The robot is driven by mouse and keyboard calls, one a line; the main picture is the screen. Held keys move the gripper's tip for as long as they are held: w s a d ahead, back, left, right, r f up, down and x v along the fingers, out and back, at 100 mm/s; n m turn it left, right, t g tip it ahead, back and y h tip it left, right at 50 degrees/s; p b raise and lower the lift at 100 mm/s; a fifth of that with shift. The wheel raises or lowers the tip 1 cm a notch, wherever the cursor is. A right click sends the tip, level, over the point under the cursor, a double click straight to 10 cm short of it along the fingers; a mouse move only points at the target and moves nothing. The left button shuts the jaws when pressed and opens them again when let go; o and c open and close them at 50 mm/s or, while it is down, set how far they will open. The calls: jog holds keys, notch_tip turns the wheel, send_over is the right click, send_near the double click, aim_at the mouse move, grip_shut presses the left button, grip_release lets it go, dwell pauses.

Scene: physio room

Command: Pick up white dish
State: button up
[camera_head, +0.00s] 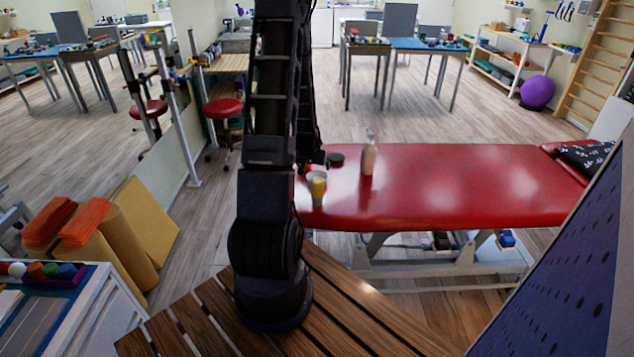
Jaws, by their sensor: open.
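I cannot make out a white dish in this view; the near left end of the red treatment table (450,188) is partly hidden behind my arm. On that end stand a yellow-and-white cup (317,190) and a pale bottle (368,157). A small dark round object (335,160) lies between them, farther back. My gripper (313,163) is partly hidden behind my arm, low over the table's left end by the cup. It is open, and nothing shows held in it.
A slatted wooden bench top (350,310) lies in front. A blue perforated panel (570,270) rises at the right. Foam blocks and rolls (125,245) stand at the left. A red stool (222,109) stands behind. The table's middle is clear.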

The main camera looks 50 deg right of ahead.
jog(key=shift+s+x, duration=0.15)
jog(key=shift+x, duration=1.4)
jog(key=shift+s+x, duration=0.2)
jog(key=shift+x, duration=4.05)
jog(key=shift+s+a+f, duration=0.1)
jog(key=shift+s+a, duration=0.05)
jog(key=c, duration=0.8)
